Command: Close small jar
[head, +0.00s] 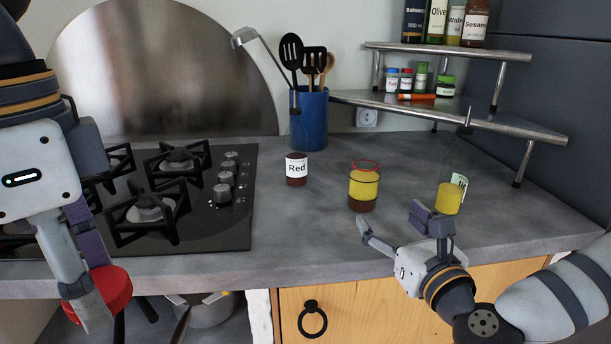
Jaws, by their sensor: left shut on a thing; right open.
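A clear glass jar (363,188) stands upright on the grey counter, with a red ring at its top, yellow contents and a dark red layer below. It appears uncovered. My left gripper (92,302) is shut on a round red lid (115,288), held at the far left in front of the counter edge. The lid is partly hidden by the fingers. My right gripper (394,224) is open and empty, in front of and slightly right of the glass jar, apart from it in the picture.
A small jar labelled "Red" (296,169) stands left of the glass jar. A bottle with yellow contents (450,198) stands to the right.

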